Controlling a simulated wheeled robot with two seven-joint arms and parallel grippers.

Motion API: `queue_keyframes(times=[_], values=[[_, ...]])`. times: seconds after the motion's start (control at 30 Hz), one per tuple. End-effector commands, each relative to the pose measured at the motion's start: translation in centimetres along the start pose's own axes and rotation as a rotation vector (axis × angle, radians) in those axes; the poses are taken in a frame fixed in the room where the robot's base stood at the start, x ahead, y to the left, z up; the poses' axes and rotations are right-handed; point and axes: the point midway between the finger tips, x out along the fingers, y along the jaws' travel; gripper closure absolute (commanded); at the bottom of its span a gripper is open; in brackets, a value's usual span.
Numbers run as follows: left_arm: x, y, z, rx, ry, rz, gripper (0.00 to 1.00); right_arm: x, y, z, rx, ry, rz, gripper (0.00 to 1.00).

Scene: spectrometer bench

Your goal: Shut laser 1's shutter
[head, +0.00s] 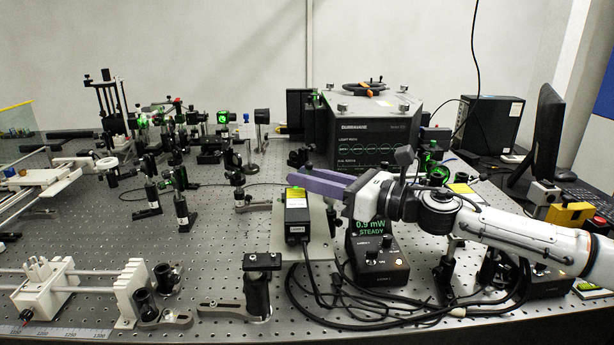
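A black box-shaped laser (297,222) stands on a pale mounting plate, with a yellow label on top and a small white label on its near end. The small label looks like a laser name but is too small to read surely. My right gripper (305,178) reaches in from the right, its purple fingers just above and behind the laser's far end. The fingers look close together; their gap and any contact with the laser are unclear. I cannot make out the shutter; the fingers cover that area. My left gripper is not in view.
A black meter box (378,262) reads "0.9 mW STEADY" in green, right of the laser. Black cables (345,300) loop in front. Post mounts (257,290) stand near the front edge. A large black instrument (370,130) stands behind. Bare breadboard (215,255) lies left of the laser.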

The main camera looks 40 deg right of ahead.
Motion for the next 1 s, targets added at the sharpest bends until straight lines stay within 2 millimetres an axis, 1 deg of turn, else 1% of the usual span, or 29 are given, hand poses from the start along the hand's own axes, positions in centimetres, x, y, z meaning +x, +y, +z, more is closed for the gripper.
queue_keyframes(times=[0.2,0.5,0.63,0.67,0.87,1.0], values=[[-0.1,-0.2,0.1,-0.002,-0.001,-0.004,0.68,0.5,0.0,0.1,-0.002,0.0,0.0,0.77],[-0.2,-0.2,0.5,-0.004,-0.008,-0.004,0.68,0.5,0.0,0.0,-0.002,0.001,0.001,0.77],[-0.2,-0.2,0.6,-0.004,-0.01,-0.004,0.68,0.5,0.0,0.0,-0.002,0.001,0.001,0.99],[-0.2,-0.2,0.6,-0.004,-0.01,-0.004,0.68,0.5,0.0,0.0,-0.002,0.001,0.001,1.0],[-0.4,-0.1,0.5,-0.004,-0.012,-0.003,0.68,0.5,0.1,0.2,-0.005,0.004,0.001,1.0],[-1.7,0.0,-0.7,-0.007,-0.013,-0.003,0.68,0.7,0.2,0.8,-0.027,0.036,-0.002,1.0]])
